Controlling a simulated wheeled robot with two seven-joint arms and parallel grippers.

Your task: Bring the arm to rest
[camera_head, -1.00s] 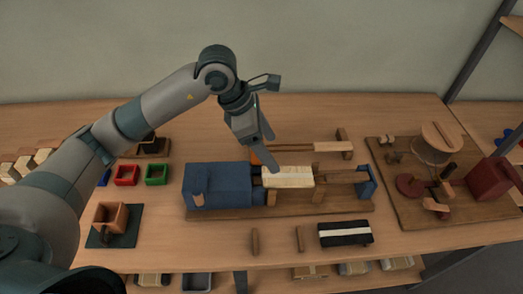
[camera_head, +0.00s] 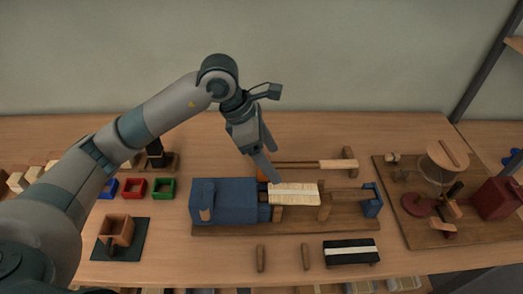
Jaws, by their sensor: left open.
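My left arm comes in from the left and bends down over the middle of the workbench (camera_head: 300,135). Its gripper (camera_head: 271,164) is open, with its fingers pointing down and nothing visible between them. The fingertips show just above and behind a pale wooden block (camera_head: 294,194) that sits in a blue machine (camera_head: 224,200) on a wooden base. I cannot tell whether a fingertip touches the block. My right gripper is not in view.
Red (camera_head: 134,188), green and blue bins stand at left. A wooden box (camera_head: 117,231) sits on a dark mat. Two pegs and a black brush-like block (camera_head: 351,252) lie in front. A board (camera_head: 440,215) with a drum and red housing is at right.

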